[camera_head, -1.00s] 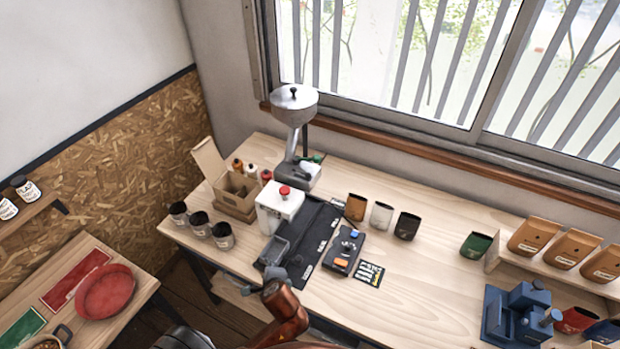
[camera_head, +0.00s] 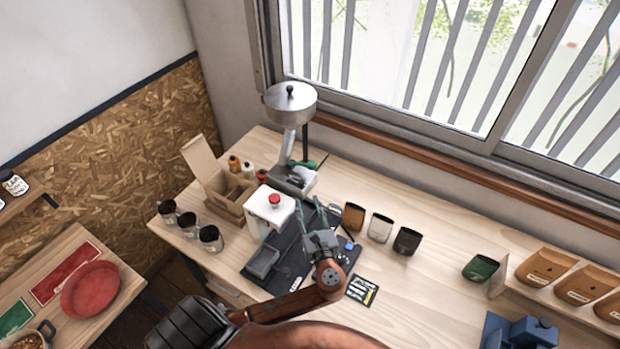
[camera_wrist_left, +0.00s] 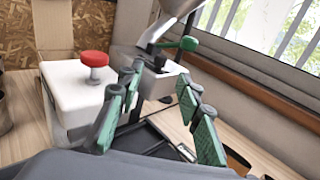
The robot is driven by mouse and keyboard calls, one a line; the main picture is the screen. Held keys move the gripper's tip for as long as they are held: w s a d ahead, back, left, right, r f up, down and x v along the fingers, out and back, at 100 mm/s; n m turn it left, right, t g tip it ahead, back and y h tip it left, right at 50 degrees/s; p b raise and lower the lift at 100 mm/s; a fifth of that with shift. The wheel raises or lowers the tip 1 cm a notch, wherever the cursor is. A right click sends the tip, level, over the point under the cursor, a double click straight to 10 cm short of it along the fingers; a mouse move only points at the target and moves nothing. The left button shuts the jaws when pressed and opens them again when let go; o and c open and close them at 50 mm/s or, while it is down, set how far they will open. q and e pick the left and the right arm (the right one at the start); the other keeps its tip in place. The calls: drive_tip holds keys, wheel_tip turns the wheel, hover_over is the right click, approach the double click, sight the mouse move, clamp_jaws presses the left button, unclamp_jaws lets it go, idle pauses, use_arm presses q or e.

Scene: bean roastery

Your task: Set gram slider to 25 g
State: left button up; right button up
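A dark control box (camera_head: 347,257) with a small blue knob (camera_head: 349,245) stands on the bench in the head view. My left arm and gripper hide most of it. I cannot make out a gram scale or which value the slider shows. My left gripper (camera_head: 309,212) is over the black mat, just left of the control box, with its fingers pointing toward the back of the bench. In the left wrist view its green-padded fingers (camera_wrist_left: 160,95) are apart, with nothing between them. My right gripper is not in view.
A white box with a red button (camera_head: 274,199) stands left of the gripper, and a grinder (camera_head: 290,107) behind it. A grey tray (camera_head: 263,262) is on the black mat (camera_head: 285,240). Several bags stand to the right. The bench's right middle is clear.

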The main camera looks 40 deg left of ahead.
sight(302, 184)
use_arm(q)
drive_tip(key=x, duration=0.5)
drive_tip(key=shift+w+a+r+p, duration=0.15)
drive_tip(key=shift+r+p, duration=0.1)
drive_tip(key=shift+p, duration=0.15)
drive_tip(key=shift+x, duration=1)
drive_tip(key=shift+w+a+f, duration=0.15)
drive_tip(key=shift+w+a, duration=0.05)
drive_tip(key=shift+a, duration=0.05)
drive_tip(key=c, duration=0.7)
clamp_jaws()
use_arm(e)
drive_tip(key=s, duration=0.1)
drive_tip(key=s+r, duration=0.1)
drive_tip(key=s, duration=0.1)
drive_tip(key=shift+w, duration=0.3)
